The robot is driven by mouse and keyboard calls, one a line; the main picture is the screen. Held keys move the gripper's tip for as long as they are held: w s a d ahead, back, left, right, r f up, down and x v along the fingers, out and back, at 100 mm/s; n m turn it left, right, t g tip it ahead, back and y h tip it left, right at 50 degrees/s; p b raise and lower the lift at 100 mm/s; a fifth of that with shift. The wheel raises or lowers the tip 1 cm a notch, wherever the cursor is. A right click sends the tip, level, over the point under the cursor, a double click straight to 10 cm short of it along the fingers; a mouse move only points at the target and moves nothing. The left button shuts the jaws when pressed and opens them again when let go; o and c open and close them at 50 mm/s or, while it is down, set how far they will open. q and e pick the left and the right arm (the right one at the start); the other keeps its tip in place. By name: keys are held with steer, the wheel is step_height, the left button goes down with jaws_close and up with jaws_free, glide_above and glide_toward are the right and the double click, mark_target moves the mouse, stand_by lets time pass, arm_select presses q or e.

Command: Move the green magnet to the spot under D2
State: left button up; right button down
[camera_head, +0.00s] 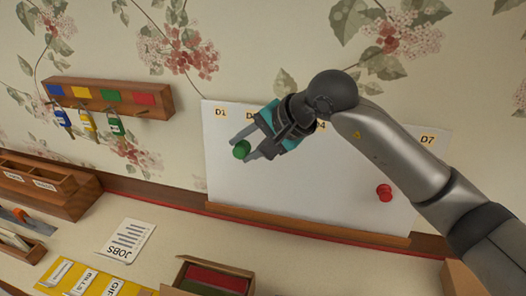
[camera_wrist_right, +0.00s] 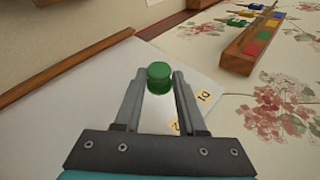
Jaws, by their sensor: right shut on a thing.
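The green magnet (camera_head: 240,150) is between the fingertips of my right gripper (camera_head: 244,147), in front of the upper left part of the whiteboard (camera_head: 300,190). It also shows in the right wrist view (camera_wrist_right: 159,73), between the two grey fingers. My right gripper is shut on it. I cannot tell whether the magnet touches the board. The D1 label (camera_head: 220,113) is up and left of the magnet. The label to its right (camera_head: 250,116) is partly hidden by the gripper; only its left edge shows. My left gripper is not in view.
A red magnet (camera_head: 384,192) is on the board's right side, below the D7 label (camera_head: 427,140). A wooden ledge (camera_head: 300,225) runs along the board's bottom. A key rack (camera_head: 150,109) hangs left of the board. A box (camera_head: 208,265) stands on the desk below.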

steer(key=shift+w, duration=0.8)
steer(key=shift+w+d+f, duration=0.15)
steer(key=shift+w+d, duration=0.1)
steer(key=shift+w, duration=0.35)
steer(key=shift+w+d+f, duration=0.1)
steer(key=shift+w+d, duration=0.1)
steer(key=shift+w, duration=0.4)
steer(key=shift+w+d+f+b, duration=0.1)
steer(key=shift+w+d+b, duration=0.15)
steer(key=shift+w, duration=0.25)
steer(key=shift+w+d+f+b, duration=0.1)
steer(key=shift+w+b, duration=0.25)
steer(key=shift+w, duration=0.1)
steer(key=shift+w, duration=0.3)
jaws_free()
steer(key=shift+d+f, duration=0.1)
steer(key=v, duration=0.7)
steer(key=shift+p, duration=0.45)
